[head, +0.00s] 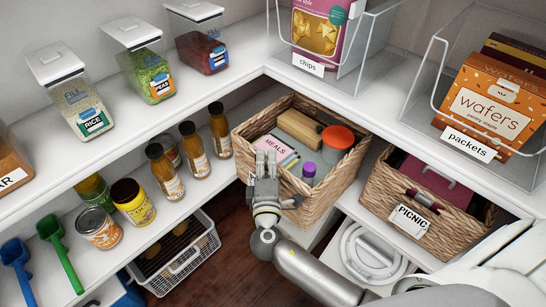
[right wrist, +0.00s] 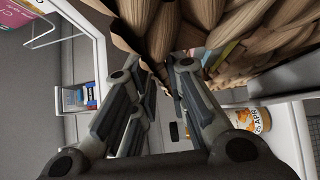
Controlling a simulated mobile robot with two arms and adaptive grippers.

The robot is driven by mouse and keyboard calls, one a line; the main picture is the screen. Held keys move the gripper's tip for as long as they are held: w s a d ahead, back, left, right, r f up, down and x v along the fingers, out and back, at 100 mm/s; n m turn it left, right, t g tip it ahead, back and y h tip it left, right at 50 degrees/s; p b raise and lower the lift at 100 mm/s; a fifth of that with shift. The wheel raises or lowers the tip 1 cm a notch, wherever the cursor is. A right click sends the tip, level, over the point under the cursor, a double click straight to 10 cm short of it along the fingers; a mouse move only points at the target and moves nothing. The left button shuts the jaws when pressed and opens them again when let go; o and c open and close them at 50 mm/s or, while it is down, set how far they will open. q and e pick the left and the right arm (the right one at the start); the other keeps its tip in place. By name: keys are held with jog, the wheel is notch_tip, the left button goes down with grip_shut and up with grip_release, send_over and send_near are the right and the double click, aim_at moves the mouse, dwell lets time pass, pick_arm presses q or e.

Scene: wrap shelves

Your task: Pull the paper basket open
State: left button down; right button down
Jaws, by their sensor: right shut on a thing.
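The paper basket (head: 327,192) is a woven tan basket in the corner of the shelves. It holds a stack of cards marked MEALS (head: 277,149), a tan block (head: 299,128), an orange-red round lid (head: 338,137) and a purple-capped item (head: 309,170). It sticks out past the shelf edge over the dark floor. My right gripper (head: 266,168) is at the basket's front wall, shut on it; the fingers hide part of that wall. In the right wrist view the weave (right wrist: 225,25) fills the top, beyond the fingers (right wrist: 160,78). My left gripper is not in view.
A PICNIC basket (head: 385,190) stands to the right. Bottles (head: 164,171) and jars stand on the left shelf. A white wire crate (head: 197,252) sits below left. The upper shelf edge (head: 200,105) runs above. Brown floor (head: 225,215) shows below the basket.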

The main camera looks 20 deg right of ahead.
jog(key=shift+s+a, duration=0.1)
jog(key=shift+a, duration=0.15)
jog(key=c, duration=1.4)
grip_release()
jog(key=shift+c, duration=0.2)
jog(key=v, duration=1.2)
jog(key=shift+d, duration=0.1)
